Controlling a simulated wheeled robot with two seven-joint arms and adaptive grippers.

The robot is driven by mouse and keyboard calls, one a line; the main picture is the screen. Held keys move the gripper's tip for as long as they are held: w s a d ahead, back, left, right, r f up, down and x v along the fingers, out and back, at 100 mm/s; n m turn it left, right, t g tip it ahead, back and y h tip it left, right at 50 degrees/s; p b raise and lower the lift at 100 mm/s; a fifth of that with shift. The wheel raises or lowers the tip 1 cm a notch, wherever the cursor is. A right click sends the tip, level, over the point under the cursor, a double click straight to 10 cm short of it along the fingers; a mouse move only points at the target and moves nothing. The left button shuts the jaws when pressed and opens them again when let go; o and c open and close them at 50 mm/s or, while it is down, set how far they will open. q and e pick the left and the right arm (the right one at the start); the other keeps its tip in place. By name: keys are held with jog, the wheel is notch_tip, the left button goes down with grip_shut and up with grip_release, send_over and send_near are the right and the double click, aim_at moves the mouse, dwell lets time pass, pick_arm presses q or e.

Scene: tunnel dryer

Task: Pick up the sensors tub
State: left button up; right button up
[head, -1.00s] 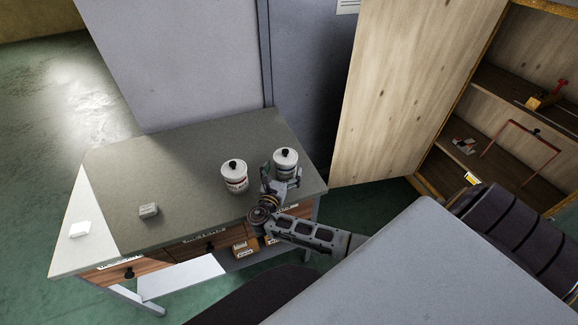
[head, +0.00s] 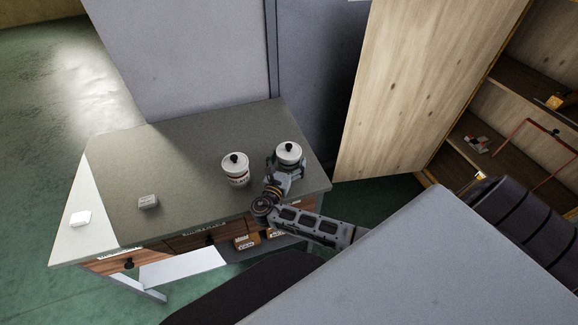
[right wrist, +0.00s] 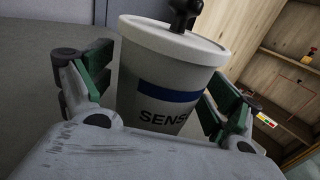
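The sensors tub (head: 288,153) is a white lidded pot with a black knob, standing upright near the right end of the grey bench top (head: 190,150). In the right wrist view the tub (right wrist: 165,85) fills the middle, with a blue band and the letters "SENS". My right gripper (head: 286,172) is at the tub's near side. In the right wrist view its green-padded fingers (right wrist: 158,95) stand on either side of the tub, and a small gap seems to show at the left finger. My left gripper is not in view.
A second white lidded tub (head: 235,169) stands just left of the sensors tub. A small grey box (head: 148,202) and a white block (head: 80,218) lie farther left. An open wooden cabinet door (head: 425,85) is to the right. The bench's middle is mostly clear.

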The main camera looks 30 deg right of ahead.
aim_at(288, 146)
jog(key=shift+r, duration=0.1)
jog(key=c, duration=1.1)
jog(key=shift+r, duration=0.1)
jog(key=shift+r+p, duration=0.35)
jog(key=shift+r, duration=4.55)
